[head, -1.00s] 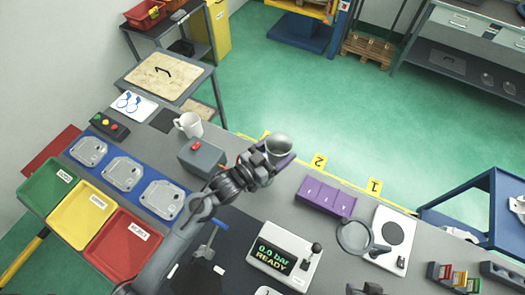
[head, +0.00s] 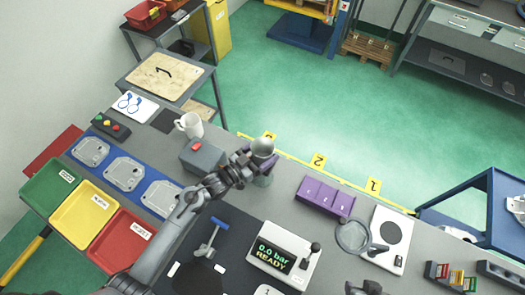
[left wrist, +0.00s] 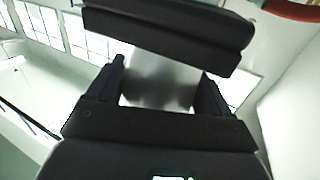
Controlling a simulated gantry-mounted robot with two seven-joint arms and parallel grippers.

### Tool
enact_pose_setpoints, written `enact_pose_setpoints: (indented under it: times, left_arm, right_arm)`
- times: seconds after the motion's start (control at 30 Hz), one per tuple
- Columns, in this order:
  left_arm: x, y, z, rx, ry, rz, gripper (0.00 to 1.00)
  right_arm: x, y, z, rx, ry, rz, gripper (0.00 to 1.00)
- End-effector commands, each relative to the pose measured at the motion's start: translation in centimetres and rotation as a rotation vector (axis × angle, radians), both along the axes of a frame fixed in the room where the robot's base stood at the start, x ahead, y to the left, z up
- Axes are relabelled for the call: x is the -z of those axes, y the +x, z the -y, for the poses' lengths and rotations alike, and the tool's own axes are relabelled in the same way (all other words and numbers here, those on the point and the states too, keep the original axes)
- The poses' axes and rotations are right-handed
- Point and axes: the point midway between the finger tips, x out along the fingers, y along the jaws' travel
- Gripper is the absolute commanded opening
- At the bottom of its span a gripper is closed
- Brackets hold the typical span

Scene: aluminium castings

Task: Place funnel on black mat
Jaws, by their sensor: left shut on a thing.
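The funnel (head: 263,147) is a silver-grey piece with a rounded top, held above the back edge of the bench. My left gripper (head: 261,160) is shut on it. In the left wrist view a blurred grey surface of the funnel (left wrist: 160,85) fills the gap between the dark fingers. A small black mat (head: 166,121) lies flat and bare to the left of the white mug, well left of the gripper. My right gripper (head: 368,288) shows only in part at the bottom edge; its jaws are unclear.
The white mug (head: 189,124) and a grey box with a red button (head: 202,157) stand between gripper and small mat. A greenish-grey piece (head: 263,180) shows just below the gripper. A larger dark mat (head: 235,232) and pressure unit (head: 283,254) are nearer; purple block (head: 325,197) is right.

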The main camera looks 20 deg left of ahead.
Motion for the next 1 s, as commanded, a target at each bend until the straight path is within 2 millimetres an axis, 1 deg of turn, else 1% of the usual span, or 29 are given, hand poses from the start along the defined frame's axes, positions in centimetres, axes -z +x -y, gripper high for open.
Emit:
enact_pose_setpoints:
  times: [0.17,0.3,0.33,0.4,0.47,0.7,0.83,1.0]
  left_arm:
    - [0.0,0.0,0.0,0.0,0.0,0.001,0.46]
    - [0.4,0.0,0.0,0.0,0.0,0.001,0.46]
    - [0.5,0.0,0.0,0.001,0.0,0.0,0.82]
    - [0.4,0.0,0.0,0.001,0.001,0.0,0.92]
    - [0.4,0.0,0.0,0.0,0.001,0.0,1.0]
    - [0.4,0.0,0.0,0.0,0.0,0.0,1.0]
    - [0.6,0.0,0.0,0.0,0.0,0.0,1.0]
    - [0.6,-2.1,-1.1,0.001,0.004,-0.001,1.0]
  right_arm:
    - [0.1,0.0,0.1,-0.002,-0.003,0.0,0.43]
    - [0.4,0.0,0.2,-0.005,-0.008,0.0,0.43]
    - [0.4,0.0,0.2,-0.006,-0.008,0.0,0.43]
    - [0.3,0.0,0.2,-0.007,-0.011,0.001,0.43]
    - [0.3,0.0,0.3,-0.007,-0.011,0.001,0.43]
    - [0.4,0.0,0.2,-0.007,-0.011,0.001,0.43]
    - [1.0,0.0,0.2,-0.006,-0.008,0.0,0.43]
    - [1.1,0.0,0.1,-0.003,-0.005,0.0,0.43]
